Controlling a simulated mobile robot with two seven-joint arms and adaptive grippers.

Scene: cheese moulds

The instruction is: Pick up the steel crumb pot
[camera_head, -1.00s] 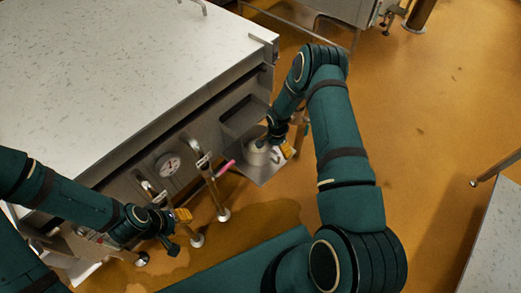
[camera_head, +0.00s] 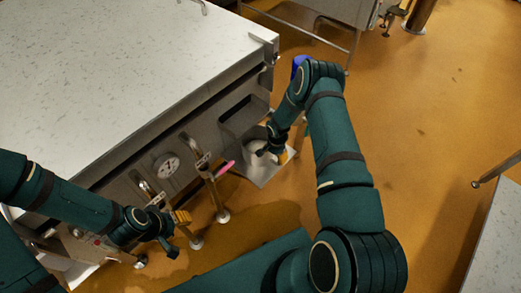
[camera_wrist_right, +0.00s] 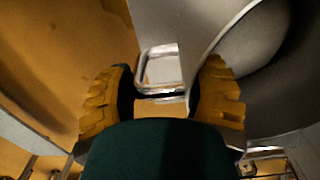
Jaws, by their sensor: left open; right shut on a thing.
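The steel crumb pot (camera_head: 253,147) is at the small steel shelf on the side of the vat, partly hidden by my right gripper. In the right wrist view its curved grey wall (camera_wrist_right: 268,65) fills the upper right, beside the right finger. My right gripper (camera_head: 272,153) is at the pot. In the wrist view its yellow-padded fingers (camera_wrist_right: 162,92) stand on either side of a shiny metal loop, shut on the pot. I cannot tell whether the pot is clear of the shelf. My left gripper (camera_head: 178,232) is open and empty, by the vat's front pipes.
The large vat has a pale speckled top (camera_head: 110,70). A round gauge (camera_head: 167,166), pipes with valves and a pink handle (camera_head: 225,169) are on its side. The steel shelf (camera_head: 268,178) sticks out under the pot. The orange floor (camera_head: 420,120) is open to the right.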

